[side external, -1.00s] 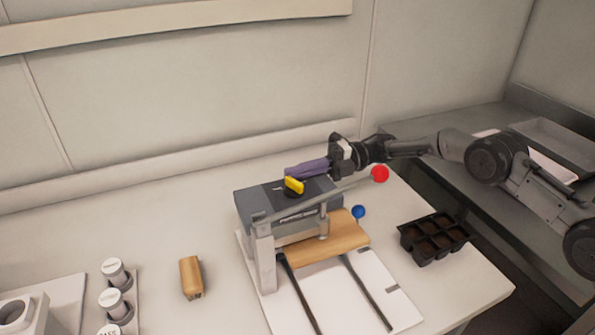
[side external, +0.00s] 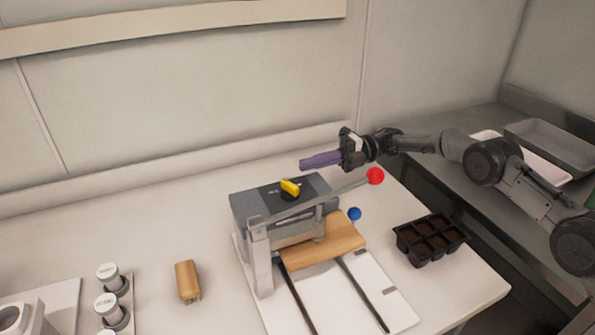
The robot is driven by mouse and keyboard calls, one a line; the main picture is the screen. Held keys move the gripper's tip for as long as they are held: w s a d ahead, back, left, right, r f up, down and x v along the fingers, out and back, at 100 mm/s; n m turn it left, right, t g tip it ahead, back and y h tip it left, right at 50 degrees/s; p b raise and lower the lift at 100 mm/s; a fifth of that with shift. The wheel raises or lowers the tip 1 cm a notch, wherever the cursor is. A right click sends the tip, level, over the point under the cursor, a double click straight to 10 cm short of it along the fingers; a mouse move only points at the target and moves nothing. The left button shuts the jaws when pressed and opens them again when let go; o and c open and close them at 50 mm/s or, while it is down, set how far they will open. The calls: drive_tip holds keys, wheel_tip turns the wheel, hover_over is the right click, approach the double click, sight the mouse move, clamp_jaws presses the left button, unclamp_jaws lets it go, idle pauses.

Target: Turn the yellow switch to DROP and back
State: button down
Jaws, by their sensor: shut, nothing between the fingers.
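The yellow switch (side external: 290,187) sits on top of the dark grey box (side external: 250,207) of the machine in the middle of the table. Its bar slants from upper left to lower right. The DROP marking is too small to read. My gripper (side external: 302,164), with purple fingers, is shut and empty. It is above and behind the box, to the upper right of the switch and apart from it.
A lever with a red ball (side external: 376,176) rises at the machine's right, below my wrist. A blue knob (side external: 354,214), a wooden block (side external: 322,243) and a black cell tray (side external: 430,239) are nearby. A wooden-handled tool (side external: 187,280) and several capped cylinders (side external: 110,276) stand left.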

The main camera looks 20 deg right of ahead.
drive_tip(key=w+d, duration=0.3)
drive_tip(key=d, duration=0.4)
drive_tip(key=c, duration=1.4)
unclamp_jaws()
drive_tip(key=shift+d, duration=0.2)
drive_tip(key=o, duration=0.5)
drive_tip(key=w+m+t, duration=0.1)
drive_tip(key=w, duration=0.1)
drive_tip(key=w+m+t, duration=0.1)
drive_tip(key=w+t, duration=0.1)
drive_tip(key=w+d+m+t, duration=0.1)
drive_tip(key=w+m+t, duration=0.1)
drive_tip(key=shift+f+h, duration=0.3)
drive_tip(key=shift+o, duration=0.2)
drive_tip(key=w+d+r+m+t+h, duration=0.2)
drive_tip(key=w+d+m+t+h, duration=0.25)
drive_tip(key=w+m+t, duration=0.2)
drive_tip(key=w+d+r+m+t+h, duration=0.2)
drive_tip(key=w+d+m+t+h, duration=0.2)
drive_tip(key=w+m+t+h, duration=0.25)
drive_tip(key=m+g+h, duration=0.5)
drive_tip(key=m+g, duration=0.9)
drive_tip(key=m, duration=0.1)
approach(290, 183)
drive_tip(key=shift+t, duration=0.3)
drive_tip(key=x, duration=0.8)
drive_tip(key=shift+s+f, duration=0.15)
drive_tip(key=shift+f, duration=0.2)
